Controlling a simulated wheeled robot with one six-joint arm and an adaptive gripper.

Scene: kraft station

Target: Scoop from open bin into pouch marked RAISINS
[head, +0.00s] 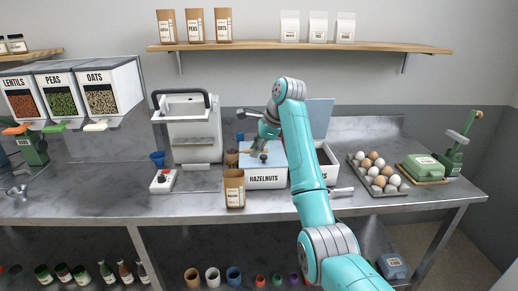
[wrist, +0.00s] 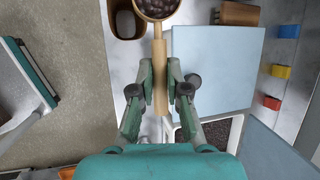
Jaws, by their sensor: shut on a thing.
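My gripper (wrist: 160,85) is shut on the wooden handle of a scoop (wrist: 161,50). In the wrist view the scoop's round bowl (wrist: 157,8) holds dark, raisin-like pieces and is cut by the top edge. An open kraft pouch (wrist: 126,20) stands just left of the bowl and lower down; the bowl looks beside its mouth. In the head view the pouch (head: 234,190) stands upright on the counter, its label too small to read. My gripper (head: 260,150) is above the closed HAZELNUTS bin (head: 265,179). The open bin (head: 327,167) right of it is partly hidden by my arm; its dark contents show in the wrist view (wrist: 222,132).
A sealing machine (head: 194,135) and a red-button box (head: 163,181) stand left of the pouch. An egg tray (head: 380,190), a green box (head: 420,168) and a green press (head: 455,150) are on the right. The counter's front left is mostly clear.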

